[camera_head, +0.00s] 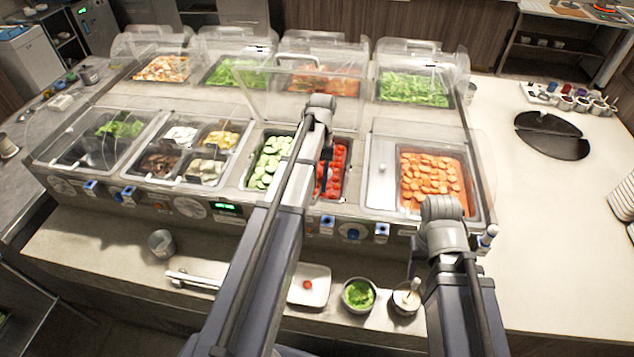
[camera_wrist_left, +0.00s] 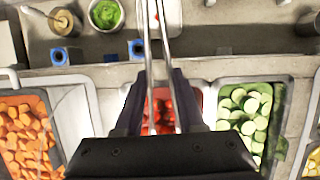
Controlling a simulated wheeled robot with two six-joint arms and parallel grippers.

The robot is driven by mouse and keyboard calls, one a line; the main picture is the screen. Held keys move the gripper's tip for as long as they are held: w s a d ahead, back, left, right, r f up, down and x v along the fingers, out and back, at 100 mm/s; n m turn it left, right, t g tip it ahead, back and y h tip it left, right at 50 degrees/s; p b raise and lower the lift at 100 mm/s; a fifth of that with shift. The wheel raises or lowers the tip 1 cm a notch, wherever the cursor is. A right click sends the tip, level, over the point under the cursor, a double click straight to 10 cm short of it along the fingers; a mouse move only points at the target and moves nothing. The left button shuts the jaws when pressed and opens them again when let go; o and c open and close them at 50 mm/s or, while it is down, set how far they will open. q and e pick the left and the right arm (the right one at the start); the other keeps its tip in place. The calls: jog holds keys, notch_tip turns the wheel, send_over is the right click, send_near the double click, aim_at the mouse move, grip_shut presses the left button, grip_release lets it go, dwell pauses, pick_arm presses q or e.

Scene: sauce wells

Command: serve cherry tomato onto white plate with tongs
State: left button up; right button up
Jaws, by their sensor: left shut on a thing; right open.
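My left gripper (camera_head: 325,165) hangs over the cherry tomato well (camera_head: 338,185), beside the cucumber slices. In the left wrist view, my left gripper (camera_wrist_left: 160,90) is shut on the metal tongs (camera_wrist_left: 158,60), whose two arms run up past the top edge. The tong tips are out of view, so I cannot tell if they hold anything. The white plate (camera_head: 320,292) lies on the front counter with one red cherry tomato (camera_head: 308,285) on it. My right gripper (camera_head: 413,264) is open and mostly hidden by its arm, near the bowl of white sauce.
A metal cup (camera_head: 161,243) and a white-and-metal utensil (camera_head: 192,280) are to the left. Clear guards stand over the wells. A carrot well (camera_head: 432,178) is at right.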

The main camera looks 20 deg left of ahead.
pick_arm(q)
jog(key=shift+f, duration=0.15)
jog(key=shift+f+b, duration=0.6)
jog(key=shift+b, duration=0.1)
grip_shut()
dwell(0.3)
notch_tip(320, 180, up, 12)
jog(key=p, duration=1.2)
